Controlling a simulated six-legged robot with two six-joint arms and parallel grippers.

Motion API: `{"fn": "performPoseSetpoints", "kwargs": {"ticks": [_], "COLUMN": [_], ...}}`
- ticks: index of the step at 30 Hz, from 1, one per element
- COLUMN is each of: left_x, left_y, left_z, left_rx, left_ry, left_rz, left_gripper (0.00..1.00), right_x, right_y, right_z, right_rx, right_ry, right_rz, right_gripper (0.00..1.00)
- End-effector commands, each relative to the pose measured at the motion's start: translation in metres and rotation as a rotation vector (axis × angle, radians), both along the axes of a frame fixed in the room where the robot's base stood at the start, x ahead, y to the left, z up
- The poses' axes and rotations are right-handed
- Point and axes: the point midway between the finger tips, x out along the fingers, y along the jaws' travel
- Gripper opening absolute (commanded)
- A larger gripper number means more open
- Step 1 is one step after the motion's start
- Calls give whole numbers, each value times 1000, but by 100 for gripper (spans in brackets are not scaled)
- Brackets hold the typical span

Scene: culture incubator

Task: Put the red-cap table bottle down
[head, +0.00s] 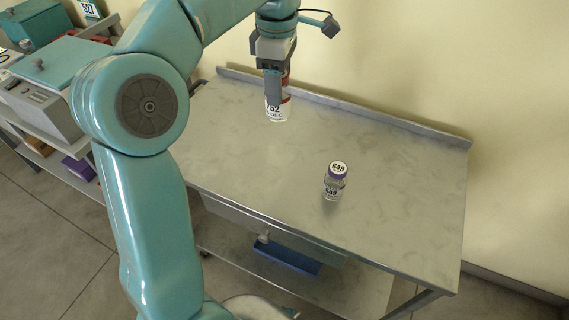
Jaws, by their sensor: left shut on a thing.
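My left gripper (274,88) reaches down from the top over the back left part of the grey table (390,150). It is shut on the red-cap bottle (279,115), which hangs upright between the fingers. A bit of red and a white label with dark print show; the fingers hide much of the cap and body. I cannot tell whether the bottle's base touches the table top. My right gripper is not in view.
The table top around both bottles is clear. A raised lip (350,106) runs along the back by the wall. Equipment (45,98) stands on a bench at left.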

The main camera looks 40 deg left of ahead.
Motion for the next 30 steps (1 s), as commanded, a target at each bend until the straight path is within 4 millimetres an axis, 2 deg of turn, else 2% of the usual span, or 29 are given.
{"fn": "performPoseSetpoints", "kwargs": {"ticks": [9, 15, 20, 27, 30], "left_x": [-7, -6, -4, -2, -2], "left_y": [-1, -1, -1, -1, -1], "left_z": [-89, -137, -153, -190, -196], "left_rx": [-1, -2, -1, -1, 0], "left_ry": [6, 4, 2, 3, 2], "left_rz": [2, 1, 2, 1, 1], "left_gripper": [21, 21, 21, 21, 21], "right_x": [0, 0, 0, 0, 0], "right_y": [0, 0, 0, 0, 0], "right_z": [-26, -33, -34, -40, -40], "right_rx": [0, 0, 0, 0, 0], "right_ry": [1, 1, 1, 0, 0], "right_rz": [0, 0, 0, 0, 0], "right_gripper": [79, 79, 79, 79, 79]}}
